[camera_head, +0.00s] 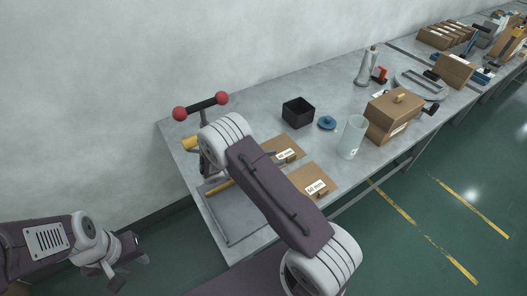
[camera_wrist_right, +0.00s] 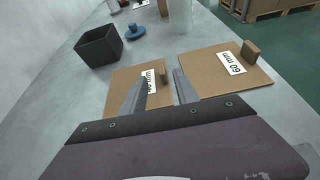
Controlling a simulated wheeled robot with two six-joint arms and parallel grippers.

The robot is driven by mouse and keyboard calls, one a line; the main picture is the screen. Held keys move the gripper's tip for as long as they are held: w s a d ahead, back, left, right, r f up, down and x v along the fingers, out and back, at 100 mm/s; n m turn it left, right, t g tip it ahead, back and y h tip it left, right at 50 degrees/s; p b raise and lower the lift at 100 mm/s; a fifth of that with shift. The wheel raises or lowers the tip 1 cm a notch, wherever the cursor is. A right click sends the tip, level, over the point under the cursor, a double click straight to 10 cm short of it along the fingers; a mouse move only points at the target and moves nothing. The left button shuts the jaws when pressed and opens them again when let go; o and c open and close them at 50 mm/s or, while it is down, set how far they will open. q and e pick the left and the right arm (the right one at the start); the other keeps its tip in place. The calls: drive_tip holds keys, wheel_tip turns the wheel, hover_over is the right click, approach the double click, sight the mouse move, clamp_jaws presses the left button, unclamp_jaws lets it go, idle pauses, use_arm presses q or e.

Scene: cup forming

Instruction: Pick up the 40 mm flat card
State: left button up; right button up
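The 40 mm flat card (camera_head: 287,146) is a thin brown card with a white label and a small upright tab, lying flat on the grey table. It also shows in the right wrist view (camera_wrist_right: 122,79), its label partly covered by a finger. My right gripper (camera_wrist_right: 157,91) is open and empty, its two fingers apart over the card near the tab. I cannot tell if they touch it. In the head view my right arm mostly hides that gripper. My left gripper (camera_head: 130,271) is open and empty at the lower left, off the table.
The similar 60 mm card (camera_head: 322,179) lies beside it, close to my right fingers. A black open box (camera_head: 298,112), a blue knobbed disc (camera_head: 327,123), a clear cylinder (camera_head: 352,137) and a cardboard box (camera_head: 391,118) stand behind. A press with red-ball handles (camera_head: 205,107) stands at left.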

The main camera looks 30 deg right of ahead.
sight(291, 156)
drive_tip(key=shift+s+f, duration=0.3)
drive_tip(key=shift+f, duration=0.2)
drive_tip(key=x, duration=0.3)
drive_tip(key=shift+d, duration=0.25)
drive_tip(key=x, duration=0.3)
drive_tip(key=p+x, duration=0.1)
drive_tip(key=x, duration=0.1)
drive_tip(key=shift+w+d+f, duration=0.25)
drive_tip(key=shift+d+f, duration=0.05)
drive_tip(key=shift+r, duration=0.1)
clamp_jaws()
